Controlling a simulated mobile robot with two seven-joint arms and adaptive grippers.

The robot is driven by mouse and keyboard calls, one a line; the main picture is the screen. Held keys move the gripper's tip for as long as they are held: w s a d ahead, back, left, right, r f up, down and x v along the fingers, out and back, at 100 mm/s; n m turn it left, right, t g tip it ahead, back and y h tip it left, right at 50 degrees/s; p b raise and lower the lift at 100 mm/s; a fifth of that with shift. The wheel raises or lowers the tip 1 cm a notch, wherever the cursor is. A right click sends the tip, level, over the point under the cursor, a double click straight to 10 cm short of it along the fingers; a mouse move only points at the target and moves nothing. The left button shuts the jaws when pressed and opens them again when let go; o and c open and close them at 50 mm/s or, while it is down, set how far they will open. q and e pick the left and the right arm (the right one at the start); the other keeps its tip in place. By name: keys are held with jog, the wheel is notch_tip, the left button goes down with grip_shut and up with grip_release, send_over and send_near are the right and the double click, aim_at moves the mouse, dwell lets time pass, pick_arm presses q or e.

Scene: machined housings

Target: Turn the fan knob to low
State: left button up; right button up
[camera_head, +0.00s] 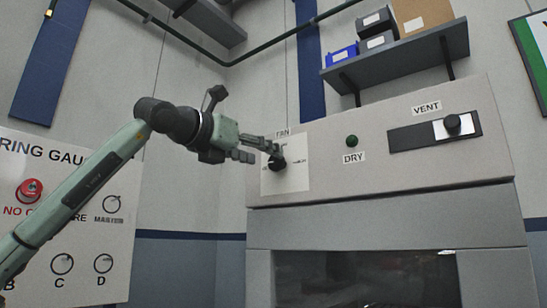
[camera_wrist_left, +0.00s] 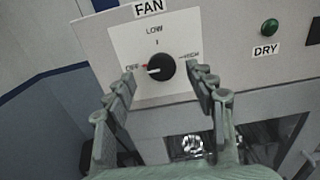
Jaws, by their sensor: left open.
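The fan knob (camera_wrist_left: 161,66) is a round black knob on a white plate (camera_wrist_left: 190,40) under a FAN label. Its white pointer line is toward OFF, at the left. LOW is marked above it and HIGH at the right. In the head view the knob (camera_head: 277,163) is on the left end of the grey cabinet front. My left gripper (camera_head: 262,150) is at the plate, partly in front of it. In the left wrist view the gripper's fingers (camera_wrist_left: 160,80) are open, one on each side of the knob, apart from it. My right gripper is not in view.
Right of the fan plate are a green DRY button (camera_head: 352,141) and a black VENT slider (camera_head: 452,124). A shelf (camera_head: 400,62) with bins is above. A gauge panel (camera_head: 80,215) with a red button stands at the left. A dark window (camera_head: 365,280) is below.

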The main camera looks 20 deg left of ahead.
aim_at(274, 160)
pick_arm(q)
jog(key=shift+p+x, duration=0.35)
jog(key=shift+x, duration=1.8)
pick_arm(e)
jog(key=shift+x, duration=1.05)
pick_arm(q)
jog(key=shift+f, duration=0.1)
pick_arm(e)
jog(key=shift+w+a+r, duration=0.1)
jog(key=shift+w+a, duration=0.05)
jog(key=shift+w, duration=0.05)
pick_arm(q)
jog(key=c, duration=1.1)
